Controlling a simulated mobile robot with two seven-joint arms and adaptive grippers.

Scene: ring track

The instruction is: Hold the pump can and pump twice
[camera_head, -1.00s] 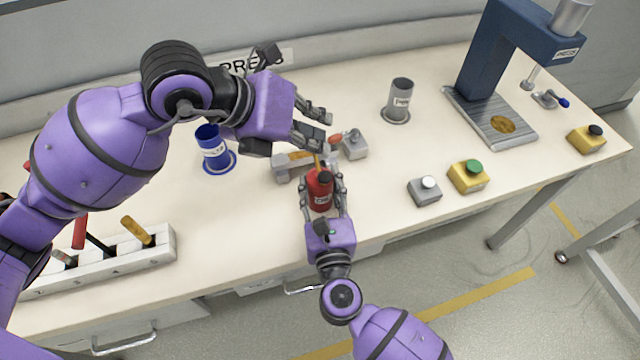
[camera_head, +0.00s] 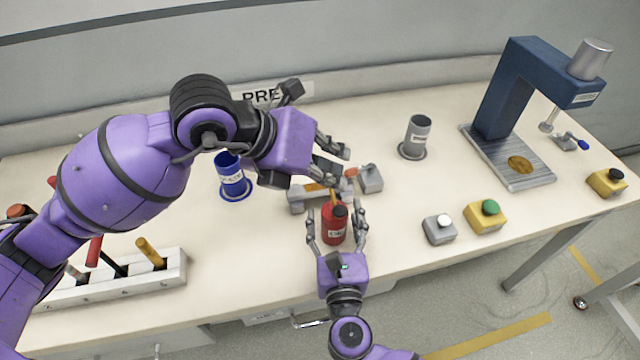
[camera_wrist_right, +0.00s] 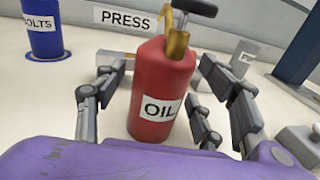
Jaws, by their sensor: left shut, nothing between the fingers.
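The pump can is a red can (camera_head: 334,224) with a white label, a brass spout and a dark pump knob. It stands upright on the table between the fingers of my right gripper (camera_head: 336,234). The right wrist view shows the can (camera_wrist_right: 162,95) labelled "OIL", with the right gripper's fingers spread on both sides and gaps between them and the can. My left gripper (camera_head: 343,164) comes from the upper left and is shut and empty. Its fingertips are just behind and above the can's top, apart from the knob.
A grey fixture (camera_head: 370,180) stands close behind the can. A blue cup (camera_head: 232,178) is to the left, a grey cup (camera_head: 417,137) behind right. Button boxes (camera_head: 485,217) and a blue press (camera_head: 505,95) are right. A tool rack (camera_head: 177,268) is front left.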

